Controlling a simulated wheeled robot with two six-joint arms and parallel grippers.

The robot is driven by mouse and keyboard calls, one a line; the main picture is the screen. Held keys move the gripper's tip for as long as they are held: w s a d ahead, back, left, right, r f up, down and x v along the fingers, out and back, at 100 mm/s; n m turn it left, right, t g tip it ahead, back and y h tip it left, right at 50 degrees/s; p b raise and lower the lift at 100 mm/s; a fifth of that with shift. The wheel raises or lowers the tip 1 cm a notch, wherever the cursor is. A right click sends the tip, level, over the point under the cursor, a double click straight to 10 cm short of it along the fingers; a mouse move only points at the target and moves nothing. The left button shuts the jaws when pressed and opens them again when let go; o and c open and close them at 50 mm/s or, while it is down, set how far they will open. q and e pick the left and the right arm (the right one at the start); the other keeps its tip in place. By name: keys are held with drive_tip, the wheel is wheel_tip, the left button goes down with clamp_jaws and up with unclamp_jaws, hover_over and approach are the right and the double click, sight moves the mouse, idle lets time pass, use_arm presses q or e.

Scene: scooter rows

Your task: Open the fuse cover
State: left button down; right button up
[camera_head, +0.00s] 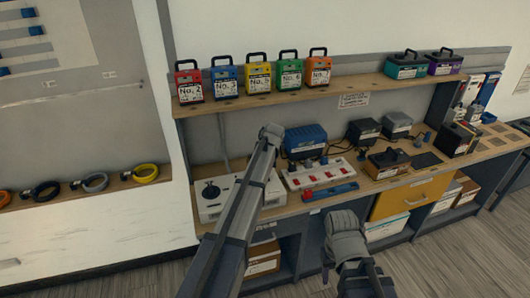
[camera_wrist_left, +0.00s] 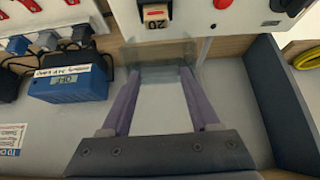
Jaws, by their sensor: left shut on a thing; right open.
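In the left wrist view, a clear, glassy cover (camera_wrist_left: 160,58) sits between the tips of my left gripper (camera_wrist_left: 160,78), whose two purple fingers are shut on it. The cover lies against the edge of a white panel; I cannot tell its exact angle. A fuse marked 20 (camera_wrist_left: 155,14) shows in a window of that panel just beyond it. In the head view, the white box with a black knob (camera_head: 209,191) stands on the bench, partly hidden by my left arm; my left fingertips are hidden there. My right gripper (camera_head: 345,222) is open and empty in front of the bench.
A blue charger (camera_head: 305,138) and a white power strip (camera_head: 318,174) stand right of the white box. More chargers (camera_head: 388,160) are further right. A yellow drawer (camera_head: 408,198) is below the bench top.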

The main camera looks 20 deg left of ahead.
use_arm(q)
drive_tip(key=w+a+g+h+p, duration=0.1)
drive_tip(key=w+a+r+g+p, duration=0.1)
drive_tip(key=w, duration=0.1)
drive_tip(key=shift+w+a+r+h+p, duration=0.2)
drive_tip(key=shift+w+h+p, duration=0.1)
drive_tip(key=shift+h+p, duration=0.1)
drive_tip(key=shift+w+a+f+g, duration=0.1)
drive_tip(key=shift+w+a+g, duration=0.2)
drive_tip(key=shift+w+a, duration=0.45)
use_arm(e)
drive_tip(key=shift+r, duration=2)
use_arm(q)
drive_tip(key=shift+w+d, duration=0.1)
drive_tip(key=shift+c, duration=0.6)
unclamp_jaws()
drive_tip(key=shift+d, duration=0.1)
use_arm(e)
drive_tip(key=shift+r, duration=0.15)
use_arm(q)
drive_tip(key=p+v, duration=0.7)
drive_tip(key=shift+r, duration=0.35)
use_arm(e)
wheel_tip(320, 180, up, 7)
